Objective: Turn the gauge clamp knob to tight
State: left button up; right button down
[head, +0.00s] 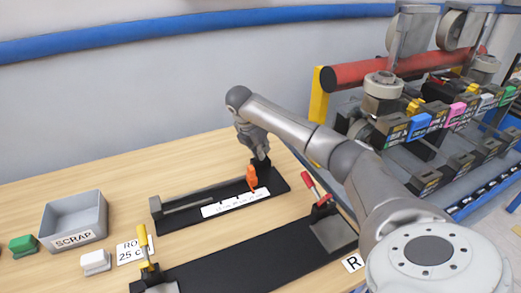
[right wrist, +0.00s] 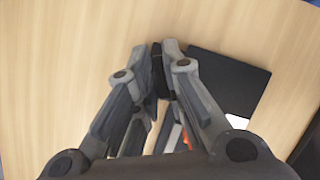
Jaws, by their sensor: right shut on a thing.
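The gauge (head: 185,215) is a long black base with a grey rail and a white scale strip (head: 235,203), lying on the wooden table. An orange piece (head: 251,178) stands on it near its right end. My right gripper (head: 259,153) reaches down at that end, just behind the orange piece. In the right wrist view its fingers (right wrist: 157,58) are closed on a dark upright part (right wrist: 158,75), which appears to be the clamp knob. The fingers hide most of the knob, and I cannot read its turn position. My left gripper is out of view.
A black mat (head: 240,256) lies in front, with a yellow-handled clamp (head: 144,245) and a red-handled clamp (head: 318,192). A grey SCRAP bin (head: 74,219) and green and white blocks stand left. Bare table lies behind the gauge. Machinery fills the right.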

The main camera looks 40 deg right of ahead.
dwell(0.3)
jog(key=c, duration=1.5)
grip_release()
jog(key=v, duration=1.2)
